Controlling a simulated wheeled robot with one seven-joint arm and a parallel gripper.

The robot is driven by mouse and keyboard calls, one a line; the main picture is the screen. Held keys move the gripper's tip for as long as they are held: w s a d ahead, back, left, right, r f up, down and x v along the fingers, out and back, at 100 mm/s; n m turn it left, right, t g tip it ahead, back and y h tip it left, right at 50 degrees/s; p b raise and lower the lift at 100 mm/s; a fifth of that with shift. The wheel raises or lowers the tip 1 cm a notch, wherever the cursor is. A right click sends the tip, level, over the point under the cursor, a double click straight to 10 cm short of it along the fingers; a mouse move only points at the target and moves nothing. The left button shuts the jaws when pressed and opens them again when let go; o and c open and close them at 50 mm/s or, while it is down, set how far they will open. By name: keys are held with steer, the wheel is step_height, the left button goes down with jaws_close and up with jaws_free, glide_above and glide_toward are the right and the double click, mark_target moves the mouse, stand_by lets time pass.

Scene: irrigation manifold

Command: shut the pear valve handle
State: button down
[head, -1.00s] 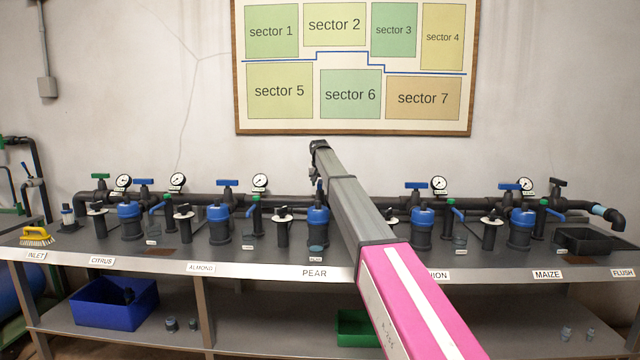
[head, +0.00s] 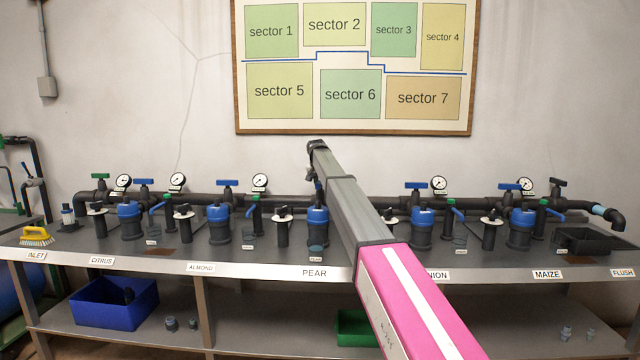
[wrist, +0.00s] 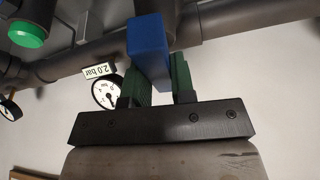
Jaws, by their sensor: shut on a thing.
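The pear valve handle is a blue bar (wrist: 148,45) in the wrist view, running between the two green fingers of my gripper (wrist: 160,76). The gripper is shut on it. In the head view my arm reaches over the bench above the PEAR label (head: 314,273). There the arm's end covers the handle and the fingers, so the handle's angle to its pipe is hard to tell.
A 2.0 bar gauge (wrist: 107,92) is close to the fingers, left in the wrist view. A green knob (wrist: 27,34) is farther left. A blue-topped filter (head: 318,214) stands below the arm's end. Other valves and filters line the bench on both sides.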

steer(key=m, duration=0.2)
steer(key=m+h, duration=0.1)
steer(key=m, duration=0.1)
steer(key=shift+w+a+g+h, duration=0.1)
steer(key=shift+a+g+h, duration=0.05)
steer(key=shift+g+h, duration=0.2)
steer(key=m+g+h, duration=0.1)
steer(key=m, duration=0.5)
steer(key=m+g, duration=0.1)
steer(key=m, duration=0.1)
steer(key=shift+w+m+g+h, duration=0.1)
steer(key=shift+m+g+h, duration=0.15)
steer(key=shift+m+h, duration=0.1)
steer(key=shift+m+g, duration=0.6)
steer(key=shift+m, duration=0.95)
steer(key=c, duration=1)
jaws_free()
steer(key=shift+o, duration=0.2)
steer(key=v, duration=1.1)
